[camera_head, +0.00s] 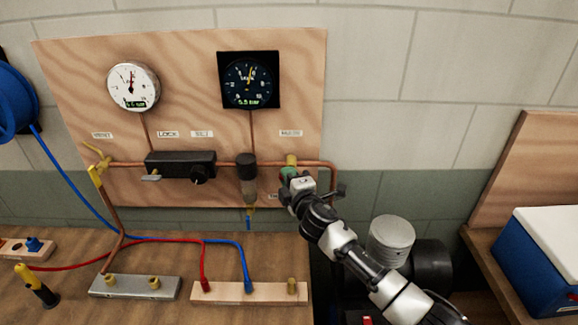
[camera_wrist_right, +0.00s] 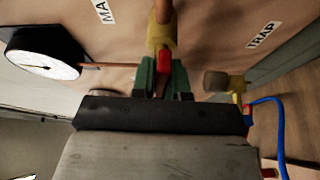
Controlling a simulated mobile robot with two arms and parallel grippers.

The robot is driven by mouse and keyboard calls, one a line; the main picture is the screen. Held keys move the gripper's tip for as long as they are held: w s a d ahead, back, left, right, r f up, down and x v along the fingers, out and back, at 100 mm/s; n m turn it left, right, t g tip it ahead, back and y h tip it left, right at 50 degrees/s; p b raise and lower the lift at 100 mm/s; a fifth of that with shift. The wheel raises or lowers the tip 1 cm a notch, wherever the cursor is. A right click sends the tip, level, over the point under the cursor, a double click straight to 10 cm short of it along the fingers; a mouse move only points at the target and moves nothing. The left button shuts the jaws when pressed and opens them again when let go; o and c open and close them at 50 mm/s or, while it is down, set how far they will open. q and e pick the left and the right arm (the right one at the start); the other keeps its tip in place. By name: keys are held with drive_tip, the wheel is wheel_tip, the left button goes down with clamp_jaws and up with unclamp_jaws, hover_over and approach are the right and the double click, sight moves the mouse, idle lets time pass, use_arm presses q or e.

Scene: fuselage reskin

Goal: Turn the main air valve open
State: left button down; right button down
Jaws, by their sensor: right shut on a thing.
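The main air valve (camera_head: 291,160) is a brass fitting on the copper pipe at the right side of the wooden panel, below a small label. In the right wrist view its brass body (camera_wrist_right: 161,36) is at top centre, with a red handle (camera_wrist_right: 164,62) below it. My right gripper (camera_head: 287,175) reaches up to the valve from the lower right. In the right wrist view its green fingertips (camera_wrist_right: 163,76) are shut on the red handle, one on each side. They hide part of the handle, so I cannot tell its angle well. My left gripper is not in view.
A white gauge (camera_head: 133,87) and a black gauge (camera_head: 249,80) hang on the panel (camera_head: 190,60). A black regulator block (camera_head: 180,164) and a filter (camera_head: 247,180) are left of the valve. Red and blue hoses cross the bench (camera_head: 60,215). A blue cooler (camera_head: 540,260) stands at right.

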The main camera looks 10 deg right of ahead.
drive_tip(key=shift+n+p, duration=0.4)
drive_tip(key=shift+p, duration=0.15)
drive_tip(key=shift+f, duration=0.1)
drive_tip(key=c, duration=1.2)
unclamp_jaws()
drive_tip(key=shift+s, duration=0.1)
drive_tip(key=s+d+b, duration=0.2)
drive_tip(key=s, duration=0.8)
drive_tip(key=shift+s, duration=0.25)
